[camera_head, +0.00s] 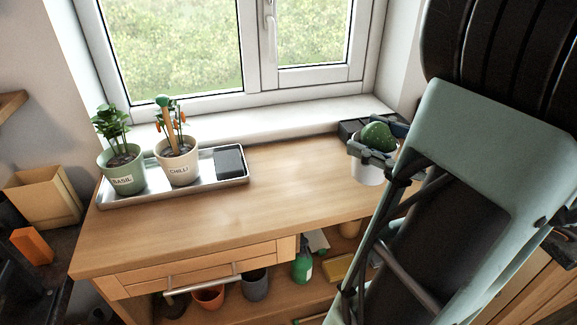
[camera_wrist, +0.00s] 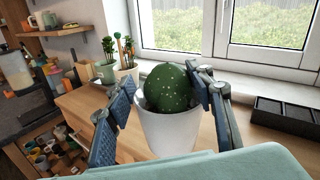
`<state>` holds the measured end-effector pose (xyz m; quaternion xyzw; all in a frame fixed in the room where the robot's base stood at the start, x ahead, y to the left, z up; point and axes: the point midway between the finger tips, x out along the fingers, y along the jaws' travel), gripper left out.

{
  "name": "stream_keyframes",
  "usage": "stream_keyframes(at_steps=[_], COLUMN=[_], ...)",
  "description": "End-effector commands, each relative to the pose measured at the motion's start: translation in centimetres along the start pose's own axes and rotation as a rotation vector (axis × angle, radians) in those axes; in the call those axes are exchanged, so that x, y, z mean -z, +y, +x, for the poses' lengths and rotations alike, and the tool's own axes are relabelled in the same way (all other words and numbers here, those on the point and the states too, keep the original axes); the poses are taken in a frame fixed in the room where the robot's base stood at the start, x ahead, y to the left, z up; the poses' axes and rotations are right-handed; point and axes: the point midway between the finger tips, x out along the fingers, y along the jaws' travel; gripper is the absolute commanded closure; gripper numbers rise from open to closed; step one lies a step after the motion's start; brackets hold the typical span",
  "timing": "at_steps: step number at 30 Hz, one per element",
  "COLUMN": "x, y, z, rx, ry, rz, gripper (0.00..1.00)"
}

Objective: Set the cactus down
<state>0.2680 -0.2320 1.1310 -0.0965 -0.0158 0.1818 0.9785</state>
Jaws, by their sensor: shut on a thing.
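The cactus (camera_head: 377,136) is a round green plant with pale dots in a plain white pot (camera_head: 366,173). It is at the right end of the wooden worktop (camera_head: 270,190) in the head view. The cactus (camera_wrist: 172,88) and its pot (camera_wrist: 168,135) fill the middle of the wrist view, upright. My gripper (camera_head: 373,155) is shut around the pot, with one dark finger on each side in the wrist view (camera_wrist: 165,100). I cannot tell whether the pot's base touches the worktop.
A metal tray (camera_head: 215,183) at the left holds a basil pot (camera_head: 122,172), a chilli pot (camera_head: 178,165) and a dark block (camera_head: 230,162). A black sectioned tray (camera_wrist: 285,116) stands by the window at the right. The worktop's middle is clear.

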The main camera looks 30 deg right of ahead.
Motion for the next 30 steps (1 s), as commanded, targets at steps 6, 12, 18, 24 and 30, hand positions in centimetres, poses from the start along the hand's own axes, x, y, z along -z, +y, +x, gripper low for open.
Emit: stream_keyframes(at_steps=[6,12,18,24,30], x=[2.9,6.5,8.8,9.8,12.8], y=[-1.6,-2.7,-3.1,-3.3,-2.9], z=[5.0,8.5,10.3,11.0,11.2], rx=[-0.006,-0.003,-0.002,-0.001,0.000], ry=[-0.004,-0.002,-0.002,-0.002,-0.002], rz=[0.003,0.005,0.002,0.001,0.003], gripper=[1.00,1.00,1.00,1.00,1.00])
